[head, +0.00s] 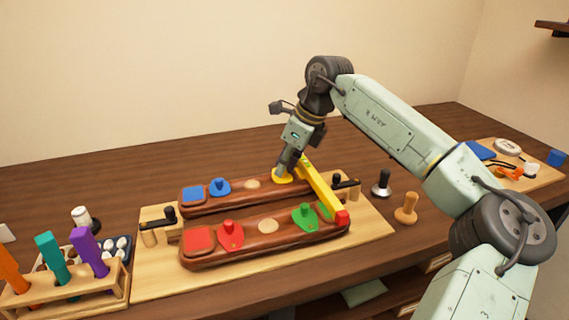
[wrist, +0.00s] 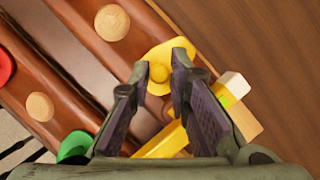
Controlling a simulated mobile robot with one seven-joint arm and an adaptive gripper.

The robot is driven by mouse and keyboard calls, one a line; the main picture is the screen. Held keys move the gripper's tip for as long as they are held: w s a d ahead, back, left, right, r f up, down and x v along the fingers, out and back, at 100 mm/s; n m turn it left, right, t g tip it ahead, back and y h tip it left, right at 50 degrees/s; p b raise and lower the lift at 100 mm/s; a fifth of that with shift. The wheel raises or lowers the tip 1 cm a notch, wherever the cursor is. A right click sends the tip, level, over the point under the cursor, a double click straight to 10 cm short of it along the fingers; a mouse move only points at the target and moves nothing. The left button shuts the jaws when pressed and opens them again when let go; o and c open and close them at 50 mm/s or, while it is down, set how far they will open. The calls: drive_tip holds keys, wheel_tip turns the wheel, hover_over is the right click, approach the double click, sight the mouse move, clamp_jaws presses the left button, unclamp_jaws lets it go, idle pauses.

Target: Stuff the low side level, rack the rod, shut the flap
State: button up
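The saddle is two long brown leather panels (head: 265,250) side by side on a light board. My gripper (head: 285,170) is down at the yellow flap (wrist: 178,52) at the right end of the far panel. Its fingers (wrist: 160,75) stand close on both sides of the flap's round knob, and they look shut on it. A yellow bar (head: 322,188) with a red end (head: 342,218) lies across both panels' right ends. Orange (head: 12,268), teal (head: 50,255) and purple (head: 88,250) rods stand in a wooden rack (head: 65,292). What lies under the yellow flap is hidden.
Blue (head: 220,186), red (head: 230,236) and green (head: 305,214) flaps sit on the panels, with beige discs (head: 252,184) between. A tray of white pieces (head: 122,246) is left. Dark (head: 382,184) and wooden (head: 407,209) knobbed tools stand right. The table behind is clear.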

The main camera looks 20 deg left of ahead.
drive_tip(key=o, duration=0.4)
drive_tip(key=shift+c, duration=0.2)
drive_tip(key=v, duration=1.2)
drive_tip(key=shift+a, duration=0.1)
